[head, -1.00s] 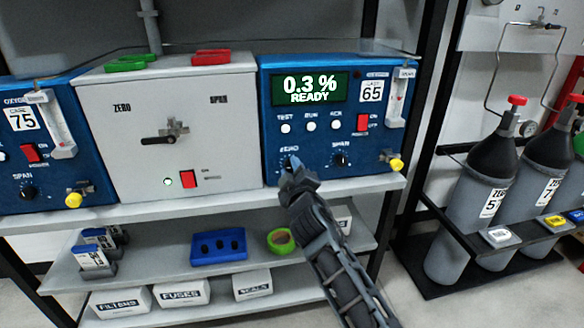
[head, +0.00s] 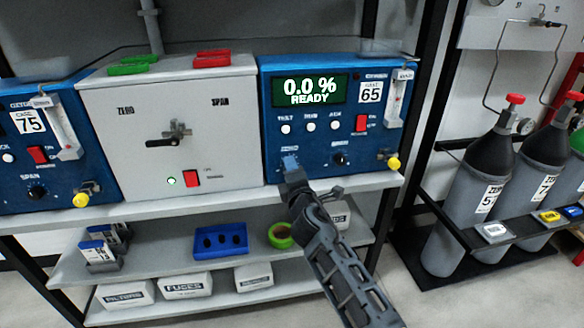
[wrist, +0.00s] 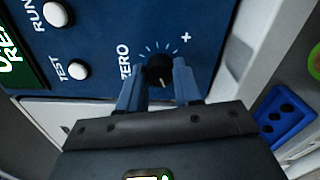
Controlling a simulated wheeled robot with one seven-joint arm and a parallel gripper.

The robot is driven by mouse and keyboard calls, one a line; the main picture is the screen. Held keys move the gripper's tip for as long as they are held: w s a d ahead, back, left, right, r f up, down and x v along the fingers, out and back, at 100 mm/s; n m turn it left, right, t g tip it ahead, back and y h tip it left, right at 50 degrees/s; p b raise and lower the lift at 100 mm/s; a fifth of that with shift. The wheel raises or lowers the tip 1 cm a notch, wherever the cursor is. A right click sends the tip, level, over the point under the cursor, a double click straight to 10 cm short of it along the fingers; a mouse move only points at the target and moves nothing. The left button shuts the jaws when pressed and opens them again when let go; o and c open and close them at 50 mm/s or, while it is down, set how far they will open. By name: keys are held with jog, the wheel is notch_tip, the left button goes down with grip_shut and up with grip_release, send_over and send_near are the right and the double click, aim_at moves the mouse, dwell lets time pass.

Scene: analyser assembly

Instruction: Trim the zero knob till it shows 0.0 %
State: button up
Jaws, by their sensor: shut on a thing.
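The black zero knob (wrist: 160,69) shows in the wrist view between the two blue fingers, beside the ZERO label. My gripper (wrist: 158,84) is shut on the zero knob. In the head view my gripper (head: 290,165) reaches up to the panel's lower left and hides the knob.
The span knob (head: 340,159) and a yellow-capped fitting (head: 392,163) sit right of my gripper. A grey valve box (head: 165,125) stands left. The shelf edge (head: 230,196) runs just below; a blue tray (head: 220,240) and green ring (head: 281,236) lie underneath.

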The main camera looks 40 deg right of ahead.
jog(key=shift+f+n, duration=0.1)
jog(key=shift+n, duration=0.6)
jog(key=o, duration=1)
jog(key=shift+o, duration=0.2)
jog(key=v, duration=0.7)
jog(key=shift+s+a, duration=0.25)
jog(key=shift+s, duration=0.05)
